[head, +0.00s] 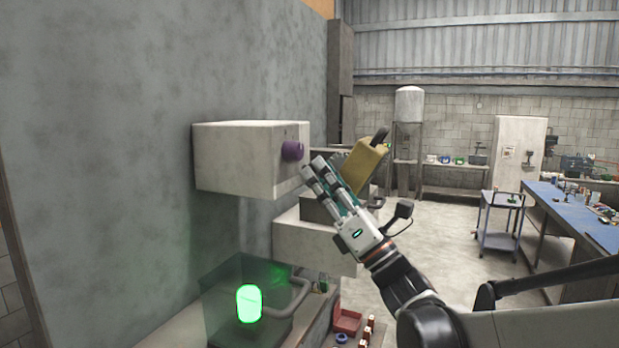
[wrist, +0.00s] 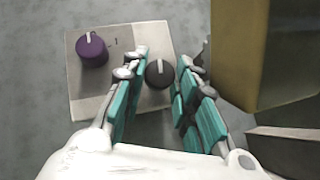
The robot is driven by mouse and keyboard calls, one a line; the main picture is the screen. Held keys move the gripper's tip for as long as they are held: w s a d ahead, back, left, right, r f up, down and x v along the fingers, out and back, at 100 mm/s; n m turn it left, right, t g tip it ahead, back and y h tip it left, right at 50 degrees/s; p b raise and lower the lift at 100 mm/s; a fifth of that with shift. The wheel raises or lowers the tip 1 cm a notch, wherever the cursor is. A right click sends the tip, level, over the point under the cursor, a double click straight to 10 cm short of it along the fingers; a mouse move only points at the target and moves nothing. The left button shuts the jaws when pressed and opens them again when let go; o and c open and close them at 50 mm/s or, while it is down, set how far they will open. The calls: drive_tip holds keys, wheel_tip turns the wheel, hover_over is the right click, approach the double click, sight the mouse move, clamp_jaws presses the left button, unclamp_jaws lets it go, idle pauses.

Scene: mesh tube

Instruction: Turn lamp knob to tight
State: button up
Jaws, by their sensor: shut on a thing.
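A pale control box (head: 235,158) juts from the grey wall. Its front plate (wrist: 88,115) in the wrist view carries a purple knob (wrist: 92,50) with a white pointer line and a small mark beside it, and a black knob (wrist: 159,74) with a pale pointer pointing up in the picture. The purple knob also shows in the head view (head: 292,150). My gripper (wrist: 161,72) is shut on the black knob, its teal-padded fingers on either side. In the head view the fingers hide the black knob. A green lamp (head: 248,303) glows in a dark translucent case below.
A yellow-tan block (head: 364,164) with a dark handle stands close right of my fingers; it fills the right of the wrist view (wrist: 265,55). A pale ledge (head: 310,240) lies beneath my gripper. A cart (head: 500,240) and a blue-topped bench (head: 580,215) stand farther right.

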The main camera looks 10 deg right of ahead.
drive_tip(key=shift+s+a+r+m+g+h+p, duration=0.1)
drive_tip(key=shift+s+r+m+g+h+p, duration=0.1)
drive_tip(key=shift+m+h+p, duration=1.9)
drive_tip(key=shift+s+a+r+m+g+h+p, duration=0.15)
drive_tip(key=shift+m+h+p, duration=0.6)
drive_tip(key=shift+m+h, duration=1.55)
drive_tip(key=shift+s+d+r+m+g+h+p, duration=0.1)
drive_tip(key=shift+r+m+h+p, duration=0.15)
drive_tip(key=shift+m+h+p, duration=1.95)
drive_tip(key=shift+m+y+b, duration=0.65)
drive_tip(key=shift+m+y, duration=0.25)
drive_tip(key=shift+m, duration=0.2)
drive_tip(key=o, duration=0.8)
drive_tip(key=shift+w+f, duration=0.1)
drive_tip(key=v, duration=1.2)
drive_tip(key=shift+o, duration=0.2)
